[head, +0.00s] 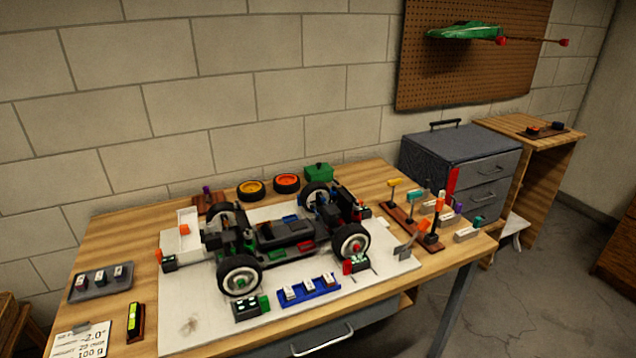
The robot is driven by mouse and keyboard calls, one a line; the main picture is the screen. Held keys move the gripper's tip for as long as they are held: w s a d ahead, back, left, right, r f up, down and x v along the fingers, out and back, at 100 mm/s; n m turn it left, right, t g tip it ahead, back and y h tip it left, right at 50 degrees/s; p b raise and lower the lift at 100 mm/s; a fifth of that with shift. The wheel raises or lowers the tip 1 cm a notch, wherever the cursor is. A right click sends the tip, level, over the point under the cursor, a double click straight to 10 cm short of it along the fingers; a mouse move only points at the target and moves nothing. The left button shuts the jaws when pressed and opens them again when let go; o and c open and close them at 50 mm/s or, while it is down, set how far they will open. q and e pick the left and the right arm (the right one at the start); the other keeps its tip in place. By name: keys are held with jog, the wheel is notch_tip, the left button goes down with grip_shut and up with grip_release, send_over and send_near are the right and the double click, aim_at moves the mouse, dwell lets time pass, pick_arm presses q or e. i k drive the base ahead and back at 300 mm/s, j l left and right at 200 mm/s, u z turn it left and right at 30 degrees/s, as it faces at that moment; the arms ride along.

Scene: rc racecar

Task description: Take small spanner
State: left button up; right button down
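No small spanner can be told apart for sure at this size. A brown tool stand (404,218) on the right of the workbench holds several upright tools with coloured handles, among them a yellow one (392,184), an orange one (424,227) and a teal one. Pale blocks with coloured tops, such as a teal-topped one (467,234), stand beside the stand. Which of these, if any, is the spanner I cannot tell. Neither of my grippers shows in the head view.
An RC car chassis (290,230) stands on a white mat (190,325) mid-bench. A blue tray (309,291), grey tray (103,281) and loose wheels (251,190) lie around it. A grey drawer cabinet (455,160) stands beyond the bench's right end.

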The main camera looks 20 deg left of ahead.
aim_at(439, 204)
jog(key=i+j+u, duration=0.1)
jog(key=j, duration=1.95)
